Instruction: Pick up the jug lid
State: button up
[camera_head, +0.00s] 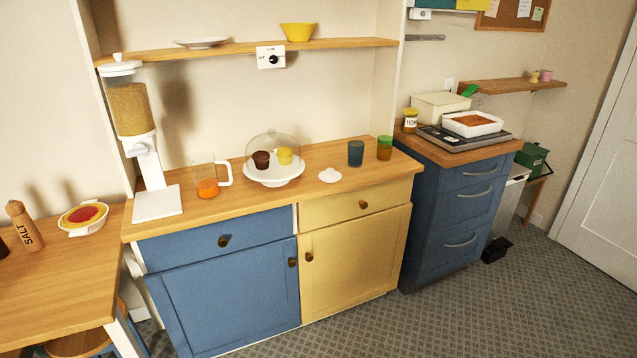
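The jug lid (330,175) is a small white round lid with a knob on top. It lies on the wooden counter (215,210) near the front edge, right of the cake stand. A clear jug (208,178) with a white handle and some orange liquid stands uncovered on the same counter, left of the cake stand. My gripper is not in view.
A domed cake stand (273,172) with two muffins stands between jug and lid. A cereal dispenser (140,140) is at left. Carpeted floor (470,300) is clear at front right.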

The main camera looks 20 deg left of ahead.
aim_at(329, 177)
jog(key=z, duration=1)
jog(key=k, duration=0.15)
jog(key=u, duration=2.95)
jog(key=i, duration=0.95)
jog(key=u, duration=0.15)
jog(key=k, duration=0.35)
jog(key=z, duration=0.05)
